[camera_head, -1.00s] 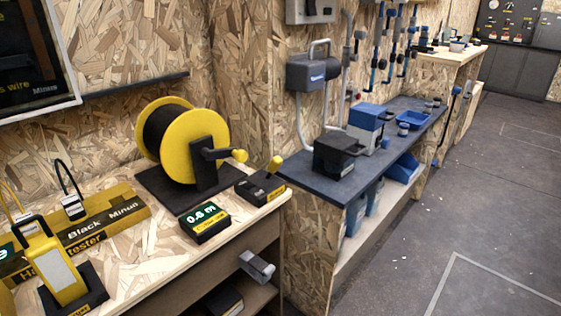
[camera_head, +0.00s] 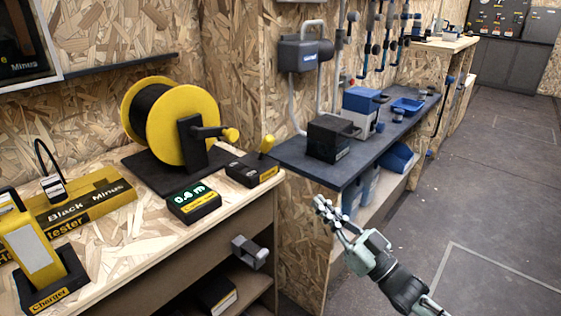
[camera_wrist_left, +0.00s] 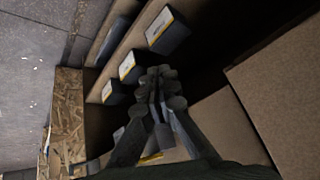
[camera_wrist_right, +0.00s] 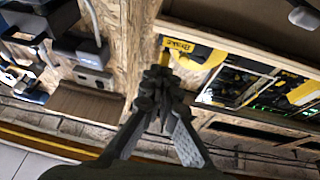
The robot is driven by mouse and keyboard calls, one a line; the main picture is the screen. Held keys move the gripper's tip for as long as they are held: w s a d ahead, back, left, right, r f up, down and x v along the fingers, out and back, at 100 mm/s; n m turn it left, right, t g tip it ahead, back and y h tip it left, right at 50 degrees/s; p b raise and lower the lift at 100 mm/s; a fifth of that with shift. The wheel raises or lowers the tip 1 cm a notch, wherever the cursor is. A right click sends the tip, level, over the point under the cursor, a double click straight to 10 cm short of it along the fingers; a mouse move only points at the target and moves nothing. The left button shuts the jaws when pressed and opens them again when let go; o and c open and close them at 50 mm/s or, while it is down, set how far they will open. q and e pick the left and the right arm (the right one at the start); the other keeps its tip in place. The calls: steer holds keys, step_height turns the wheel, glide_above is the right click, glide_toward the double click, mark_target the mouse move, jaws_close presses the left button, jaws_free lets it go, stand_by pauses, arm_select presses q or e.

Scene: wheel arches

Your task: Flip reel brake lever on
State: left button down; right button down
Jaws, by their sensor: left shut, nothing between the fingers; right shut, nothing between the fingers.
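The reel brake (camera_head: 252,170) is a black box with a yellow label at the bench's right front corner. Its yellow-tipped lever (camera_head: 267,145) stands up from the box, leaning right and back. The yellow cable reel (camera_head: 180,125) is behind it, to the left. My right gripper (camera_head: 325,203) is shut and empty, in front and to the right of the brake, apart from it. In the right wrist view the brake's label (camera_wrist_right: 179,45) shows just beyond the shut fingers (camera_wrist_right: 160,75).
A length display (camera_head: 193,203) reading 0.6 m sits left of the brake. A charger (camera_head: 45,275) and a tester (camera_head: 85,208) stand further left. A grey clamp-like part (camera_head: 249,250) sticks out below the bench edge. A dark side bench (camera_head: 290,157) is at right; floor is open beyond.

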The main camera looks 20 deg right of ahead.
mark_target(271, 145)
arm_select(q)
steer(key=shift+d+r, duration=0.15)
steer(key=shift+r, duration=0.25)
arm_select(e)
steer(key=shift+s+r+n+y, duration=0.25)
steer(key=shift+r+n+y, duration=0.05)
steer(key=shift+r+y, duration=0.3)
steer(key=shift+s+r+n+y, duration=0.25)
steer(key=shift+r+n+y, duration=0.05)
steer(key=shift+r+y, duration=0.3)
steer(key=shift+a, duration=0.1)
